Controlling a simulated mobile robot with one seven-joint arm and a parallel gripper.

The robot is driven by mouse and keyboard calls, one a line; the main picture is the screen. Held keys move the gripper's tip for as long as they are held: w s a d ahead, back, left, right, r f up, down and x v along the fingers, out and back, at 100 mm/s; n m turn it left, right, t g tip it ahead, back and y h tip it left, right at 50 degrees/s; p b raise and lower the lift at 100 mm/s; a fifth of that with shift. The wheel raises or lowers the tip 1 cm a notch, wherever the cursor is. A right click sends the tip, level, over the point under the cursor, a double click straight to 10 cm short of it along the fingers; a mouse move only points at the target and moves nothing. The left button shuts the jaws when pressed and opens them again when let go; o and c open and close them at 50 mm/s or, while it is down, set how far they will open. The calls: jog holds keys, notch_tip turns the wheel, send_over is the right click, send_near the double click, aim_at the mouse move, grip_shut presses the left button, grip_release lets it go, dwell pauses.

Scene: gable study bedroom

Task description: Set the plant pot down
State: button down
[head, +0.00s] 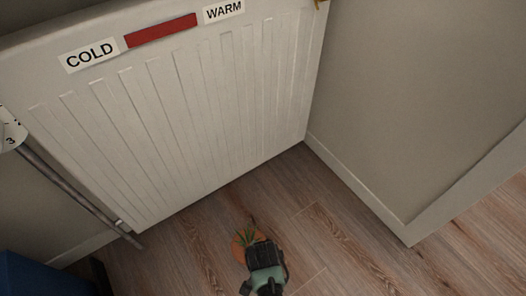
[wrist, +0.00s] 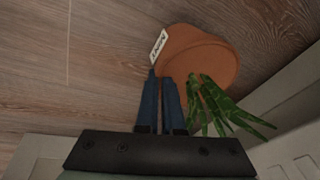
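The plant pot (head: 238,250) is orange-brown with green spiky leaves, low in front of the radiator in the head view. In the wrist view the pot (wrist: 190,45) lies ahead of my fingers, with a small white label on its side and leaves spreading to the right. My gripper (wrist: 160,80) has its two blue fingers close together at the pot's near wall, and looks shut on it. In the head view my gripper (head: 256,245) covers part of the pot. I cannot tell whether the pot's base touches the floor.
A white ribbed radiator (head: 190,110) with COLD and WARM labels and a red strip stands behind. A pipe (head: 75,195) slants down at its left. A blue object (head: 45,275) is at lower left. Wood floor (head: 350,245) is clear to the right, up to the wall skirting (head: 355,185).

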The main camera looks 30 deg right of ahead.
jog(key=shift+w, duration=0.1)
jog(key=c, duration=1.4)
grip_release()
jog(key=shift+f, duration=0.15)
jog(key=shift+c, duration=0.2)
jog(key=o, duration=0.4)
jog(key=p+v, duration=0.9)
jog(key=v, duration=0.3)
jog(key=shift+s, duration=0.2)
